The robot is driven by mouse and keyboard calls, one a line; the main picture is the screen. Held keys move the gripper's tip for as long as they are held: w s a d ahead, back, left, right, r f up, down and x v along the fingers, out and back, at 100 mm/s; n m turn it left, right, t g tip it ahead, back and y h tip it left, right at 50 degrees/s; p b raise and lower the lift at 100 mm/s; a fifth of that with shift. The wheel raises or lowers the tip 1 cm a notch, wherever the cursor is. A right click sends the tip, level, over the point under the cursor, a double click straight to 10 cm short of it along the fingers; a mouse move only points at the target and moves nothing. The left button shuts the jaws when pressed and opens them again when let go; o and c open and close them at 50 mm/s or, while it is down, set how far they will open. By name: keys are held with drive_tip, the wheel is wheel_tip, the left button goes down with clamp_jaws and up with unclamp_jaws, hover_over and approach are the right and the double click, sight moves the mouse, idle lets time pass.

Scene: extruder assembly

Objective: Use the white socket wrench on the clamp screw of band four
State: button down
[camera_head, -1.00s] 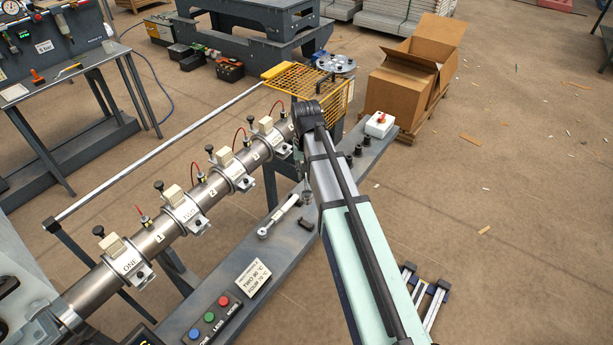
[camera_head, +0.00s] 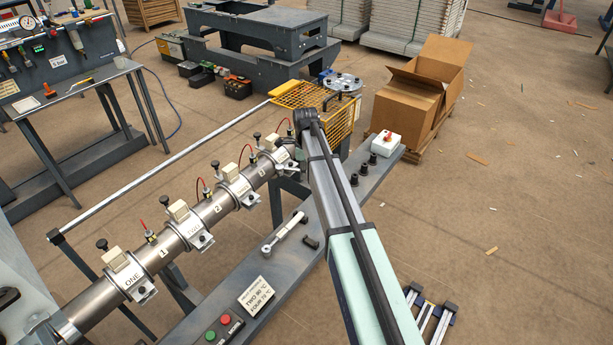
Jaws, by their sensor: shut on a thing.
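The barrel carries several clamp bands in a row. The band marked ONE (camera_head: 133,279) is nearest. Band four (camera_head: 284,160) appears to be the farthest, close beside my arm; its label is unreadable and its clamp screw cannot be made out. A pale wrench-like tool (camera_head: 285,232) with a ring end lies on the grey bench rail, right of the barrel; I cannot tell whether it is the white socket wrench. My arm rises from the lower right to a dark joint near band four. My gripper and anything in it are hidden behind the arm.
A small black part (camera_head: 310,242) lies beside the pale tool. A sign (camera_head: 257,297) and push buttons (camera_head: 218,328) are at the rail's near end. Black sockets (camera_head: 370,158) and a red-topped box (camera_head: 385,143) stand beyond my arm. A yellow mesh guard (camera_head: 300,95) closes the far end.

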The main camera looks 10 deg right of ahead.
drive_tip(key=m, duration=0.3)
drive_tip(key=w+m, duration=0.1)
drive_tip(key=m, duration=0.4)
drive_tip(key=shift+w+m, duration=0.35)
drive_tip(key=shift+m, duration=0.05)
drive_tip(key=shift+f+b, duration=0.3)
drive_tip(key=shift+f, duration=0.75)
idle(0.6)
drive_tip(key=shift+s+a+m, duration=0.3)
drive_tip(key=shift+a+m, duration=0.5)
drive_tip(key=shift+m, duration=0.3)
drive_tip(key=shift+w+d+n+p, duration=0.1)
drive_tip(key=shift+d+n+p, duration=0.15)
drive_tip(key=shift+n+p, duration=0.05)
drive_tip(key=shift+r+p, duration=0.85)
drive_tip(key=shift+r, duration=0.3)
idle(1.5)
